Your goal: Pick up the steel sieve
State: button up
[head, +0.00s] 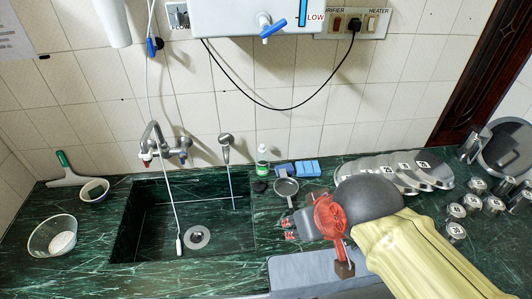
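The steel sieve appears to be the small round metal piece (286,187) on the green counter, right of the sink and in front of the blue sponges. A short handle seems to point from it toward the front. My gripper (290,229) reaches in from the right, in front of the sieve and near the sink's right edge. Its two red-tipped fingers point left and stand apart, with nothing seen between them. The gripper and sieve look apart in the picture, but the height gap is unclear.
The sink (150,215) lies left, with a tap (160,143) and hanging hose. Steel lids (425,170) and numbered canisters (457,212) are at right.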

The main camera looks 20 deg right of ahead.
aim_at(285, 188)
jog(key=j+z, duration=0.35)
jog(key=k+j+z, duration=0.1)
jog(key=j+z, duration=0.2)
jog(key=k+j+z, duration=0.15)
jog(key=j+z, duration=0.2)
